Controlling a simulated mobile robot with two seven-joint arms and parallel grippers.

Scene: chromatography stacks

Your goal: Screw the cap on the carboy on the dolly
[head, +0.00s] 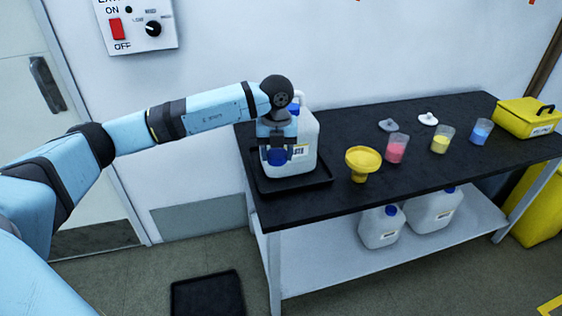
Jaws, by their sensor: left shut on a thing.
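A white carboy (306,143) with a label stands upright in a black tray on the left end of the dark bench. My left gripper (277,158) is in front of the carboy, pointing down, shut on a blue cap (276,156). The gripper and wrist hide part of the carboy. A bit of blue (295,110) shows by the carboy's top beside my wrist; I cannot tell what it is. A flat black dolly or tray (207,295) lies empty on the floor. My right gripper is not in view.
The bench (340,212) also holds a yellow funnel (362,163), pink, yellow and blue beakers, two pale lids and a yellow case (527,118). Two blue-capped carboys (381,228) stand on the lower shelf. A control box (136,27) hangs on the wall.

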